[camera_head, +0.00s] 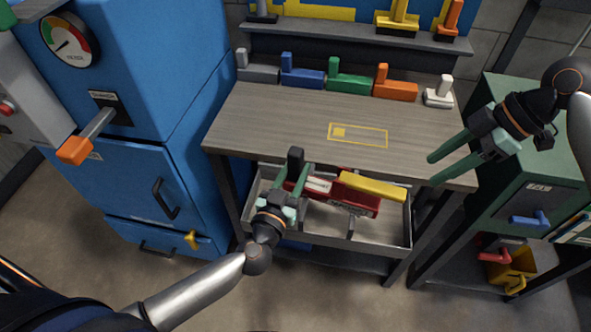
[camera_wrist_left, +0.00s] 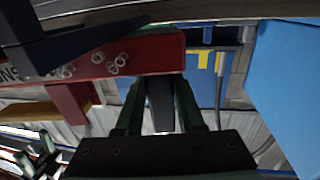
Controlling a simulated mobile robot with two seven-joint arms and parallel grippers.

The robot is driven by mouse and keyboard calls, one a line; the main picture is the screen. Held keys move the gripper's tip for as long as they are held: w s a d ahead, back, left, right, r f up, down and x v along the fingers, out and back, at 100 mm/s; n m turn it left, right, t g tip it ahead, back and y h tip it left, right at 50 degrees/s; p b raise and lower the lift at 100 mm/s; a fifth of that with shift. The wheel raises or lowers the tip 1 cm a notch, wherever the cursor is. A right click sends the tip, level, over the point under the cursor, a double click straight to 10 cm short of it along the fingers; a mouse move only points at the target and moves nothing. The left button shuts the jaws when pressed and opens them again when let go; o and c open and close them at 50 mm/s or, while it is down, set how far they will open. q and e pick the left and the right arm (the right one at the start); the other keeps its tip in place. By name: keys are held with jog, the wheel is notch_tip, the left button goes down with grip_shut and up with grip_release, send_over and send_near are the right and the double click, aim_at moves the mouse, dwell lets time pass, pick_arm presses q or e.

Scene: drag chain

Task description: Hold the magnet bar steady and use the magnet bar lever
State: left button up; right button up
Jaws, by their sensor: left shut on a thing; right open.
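The magnet bar (camera_head: 358,206) is red with a yellow lever (camera_head: 372,187) along its top right. It is over the drawer below the tabletop. My left gripper (camera_head: 290,190) is shut at the bar's left end, beside a black upright part (camera_head: 295,160). In the left wrist view a dark piece (camera_wrist_left: 160,105) sits between the fingers, below the red bar (camera_wrist_left: 110,60). Several small metal rings (camera_wrist_left: 95,62) show on the bar's face. My right gripper (camera_head: 433,169) is open and empty, above the table's right edge, apart from the lever.
The open drawer (camera_head: 385,240) surrounds the bar's area. The wooden tabletop (camera_head: 270,125) is mostly bare, with a yellow outlined mark (camera_head: 358,134). Several coloured blocks (camera_head: 350,83) line its back. A blue cabinet (camera_head: 150,130) stands left and a green one (camera_head: 510,190) right.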

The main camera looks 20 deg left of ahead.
dwell(0.3)
jog(key=shift+d+r, duration=0.15)
jog(key=shift+c, duration=1.4)
jog(key=d+r+m+y, duration=0.1)
jog(key=s+d+r+t+y, duration=0.1)
jog(key=r+y, duration=0.1)
jog(key=shift+d+r+m, duration=0.3)
jog(key=shift+d+m, duration=0.05)
jog(key=shift+m, duration=0.05)
grip_shut()
jog(key=shift+d+r, duration=0.15)
jog(key=shift+r, duration=0.1)
